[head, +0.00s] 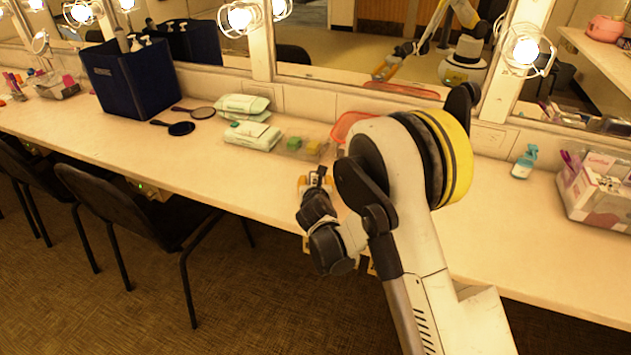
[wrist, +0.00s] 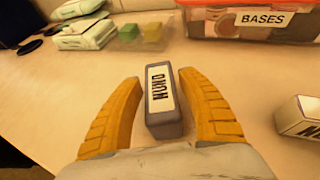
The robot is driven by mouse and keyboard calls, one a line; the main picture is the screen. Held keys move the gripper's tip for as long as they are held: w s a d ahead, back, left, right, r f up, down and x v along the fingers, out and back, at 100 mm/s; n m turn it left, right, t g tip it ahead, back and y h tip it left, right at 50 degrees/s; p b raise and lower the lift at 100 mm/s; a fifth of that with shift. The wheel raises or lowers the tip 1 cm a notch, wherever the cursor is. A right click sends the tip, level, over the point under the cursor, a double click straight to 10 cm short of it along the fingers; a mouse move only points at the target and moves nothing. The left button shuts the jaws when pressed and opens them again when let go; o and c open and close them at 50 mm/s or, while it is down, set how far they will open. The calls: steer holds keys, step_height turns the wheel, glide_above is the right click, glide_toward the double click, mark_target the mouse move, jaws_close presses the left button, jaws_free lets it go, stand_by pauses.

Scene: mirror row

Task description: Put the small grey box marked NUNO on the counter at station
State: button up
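The small grey box marked NUNO (wrist: 162,102) is on the counter (wrist: 225,65) in the wrist view, its white label facing the camera. My gripper (wrist: 160,78) has its two orange fingers on either side of the box. A narrow gap shows at the left finger; the right finger is very close to the box, and I cannot tell whether it touches. In the head view my gripper (head: 315,183) is low over the counter's front part, and the box is hard to make out there. A second box (wrist: 302,117) with a white label, its lettering cut off, stands at the wrist view's right edge.
A clear tub labelled BASES (wrist: 262,22), wipes packs (head: 252,135) and a tray of sponges (head: 303,147) lie behind my gripper. A dark blue bin (head: 130,80), mirrors and lit bulbs line the back. Chairs (head: 150,205) stand at left. A spray bottle (head: 524,162) is at right.

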steer(key=shift+r, duration=0.1)
steer(key=shift+s+r, duration=0.2)
steer(key=shift+s, duration=0.05)
steer(key=p+v, duration=0.2)
steer(key=v, duration=0.9)
steer(key=shift+s+p, duration=0.25)
steer(key=shift+p, duration=0.1)
steer(key=s+d+r+m+g+h, duration=0.1)
steer(key=s+d+r+m+g, duration=0.1)
steer(key=s+d+r+m, duration=0.35)
steer(key=s+d+r+m+g+h, duration=0.1)
steer(key=s+d+r+m, duration=0.1)
steer(key=d+r+m, duration=0.6)
steer(key=s+d+m+g, duration=0.1)
steer(key=s+d+m, duration=0.3)
steer(key=s+m, duration=0.6)
steer(key=s+d+m+g+y, duration=0.1)
steer(key=s+d+m+g, duration=0.1)
steer(key=s+m, duration=0.8)
steer(key=shift+s+d+r+m+y, duration=0.35)
steer(key=shift+d+m, duration=0.55)
steer(key=shift+m, duration=0.65)
